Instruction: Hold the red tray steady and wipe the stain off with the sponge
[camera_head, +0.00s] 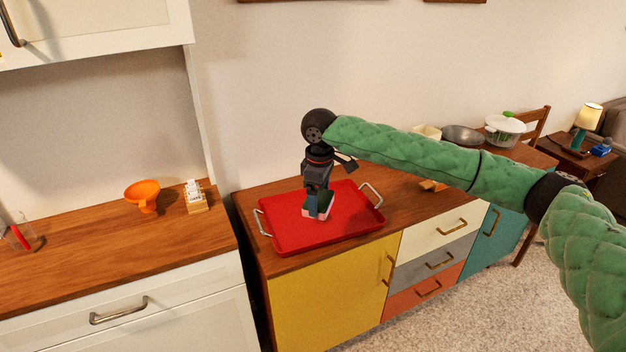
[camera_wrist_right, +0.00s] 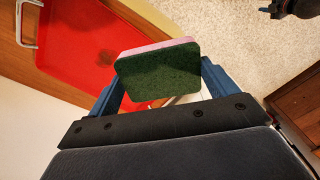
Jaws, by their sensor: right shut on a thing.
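The red tray (camera_head: 285,228) with two metal handles lies on the wooden top of the colourful cabinet in the head view. In the right wrist view the tray (camera_wrist_right: 68,38) fills the upper left and bears a dark round stain (camera_wrist_right: 106,58). My right gripper (camera_head: 318,207) points down over the tray, shut on the sponge (camera_wrist_right: 158,72), which is green with a pink layer. I cannot tell whether the sponge touches the tray. The stain does not show in the head view. My left gripper is not in view.
An orange funnel-like bowl (camera_head: 142,195) and a small wooden holder (camera_head: 195,200) stand on the left counter. A grey pan (camera_head: 462,135) and a white pot with a lid (camera_head: 504,131) stand at the cabinet's far right. A gap separates the counter and cabinet.

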